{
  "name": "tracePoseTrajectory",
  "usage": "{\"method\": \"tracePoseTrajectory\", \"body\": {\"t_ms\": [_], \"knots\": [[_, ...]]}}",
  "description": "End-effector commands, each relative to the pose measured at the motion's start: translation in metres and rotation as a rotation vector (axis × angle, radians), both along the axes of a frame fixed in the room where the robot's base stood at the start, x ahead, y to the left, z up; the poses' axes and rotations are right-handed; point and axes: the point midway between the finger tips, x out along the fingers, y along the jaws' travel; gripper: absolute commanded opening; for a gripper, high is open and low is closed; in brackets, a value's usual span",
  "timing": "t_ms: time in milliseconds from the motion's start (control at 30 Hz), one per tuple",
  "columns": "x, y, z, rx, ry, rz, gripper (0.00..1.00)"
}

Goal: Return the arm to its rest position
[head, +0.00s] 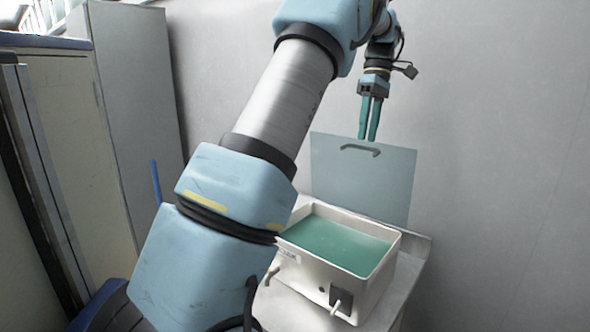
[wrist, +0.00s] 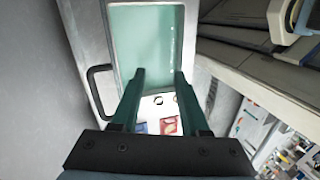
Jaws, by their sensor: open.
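My gripper (head: 368,137) is open and empty in the head view, pointing down near the top edge of the grinder's raised lid. In the wrist view my gripper (wrist: 159,74) shows two teal fingers standing apart with nothing between them. The bean grinder (head: 325,275) is a white box with a teal inside, standing at the lower right. Its pale lid (head: 362,180) stands upright at the back, with a dark curved handle near the top. In the wrist view the lid's handle (wrist: 97,90) is left of the fingers, apart from them. My arm hides the grinder's left part.
The grinder stands on a pale stand (head: 300,310) beside a grey wall (head: 500,150). A tall grey panel (head: 135,110) and a beige cabinet (head: 65,120) stand at left. A blue object (head: 105,300) lies low at left. The space right of my gripper looks clear.

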Motion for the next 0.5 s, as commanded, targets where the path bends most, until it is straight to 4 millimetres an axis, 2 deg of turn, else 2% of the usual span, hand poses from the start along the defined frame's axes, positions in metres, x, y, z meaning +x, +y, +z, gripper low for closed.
{"method": "tracePoseTrajectory", "body": {"t_ms": [267,500], "knots": [[0.001,0.058,-0.043,-0.096,-0.03,-0.119,0.45],[-0.025,0.125,-0.1,-0.188,-0.102,-0.312,0.45]]}}
